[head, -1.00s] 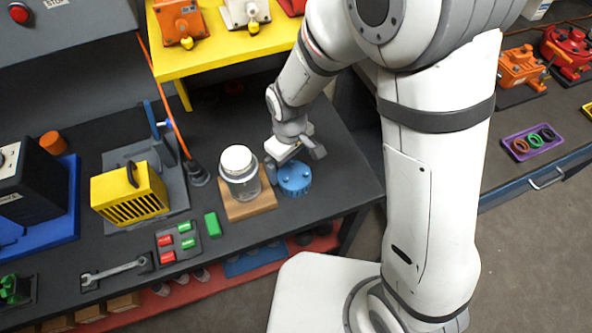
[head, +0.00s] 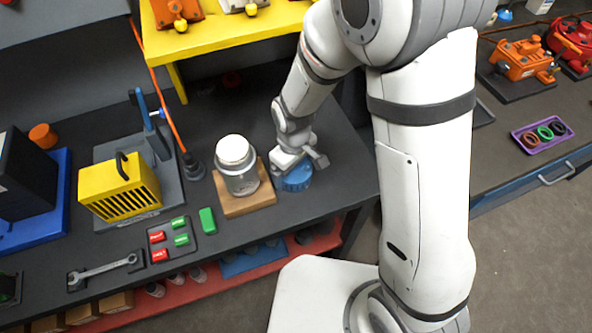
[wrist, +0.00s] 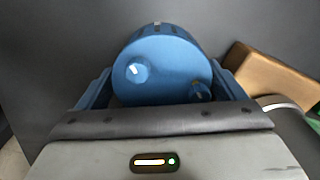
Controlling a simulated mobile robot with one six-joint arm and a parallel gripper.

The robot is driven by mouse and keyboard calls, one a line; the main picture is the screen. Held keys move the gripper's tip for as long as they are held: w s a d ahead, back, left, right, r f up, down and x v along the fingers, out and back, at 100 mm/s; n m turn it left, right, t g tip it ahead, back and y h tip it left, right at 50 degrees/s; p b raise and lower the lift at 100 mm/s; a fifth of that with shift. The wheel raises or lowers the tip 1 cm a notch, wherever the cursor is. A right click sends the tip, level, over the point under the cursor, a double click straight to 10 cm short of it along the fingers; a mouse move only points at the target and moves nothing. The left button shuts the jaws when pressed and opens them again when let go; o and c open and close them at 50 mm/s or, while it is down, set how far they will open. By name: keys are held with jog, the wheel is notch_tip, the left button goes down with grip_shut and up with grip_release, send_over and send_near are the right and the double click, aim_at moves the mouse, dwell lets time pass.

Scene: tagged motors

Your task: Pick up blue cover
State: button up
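The blue cover (head: 297,180) is a round, flat-topped piece with small knobs, resting on the dark bench right of the wooden block. In the head view its top is partly hidden by my gripper (head: 296,166). In the wrist view the blue cover (wrist: 165,68) sits between the two fingers of my gripper (wrist: 164,88), one on each side. The fingers are spread wide and very close to the cover's sides. I cannot see clearly whether they touch it.
A glass jar with a white lid (head: 237,165) stands on a wooden block (head: 248,205) just left of the cover. A yellow slotted box (head: 120,188), a green block (head: 207,220) and a wrench (head: 105,269) lie farther left. A yellow shelf (head: 225,35) stands behind.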

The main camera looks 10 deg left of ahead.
jog(key=c, duration=0.8)
jog(key=shift+c, duration=0.2)
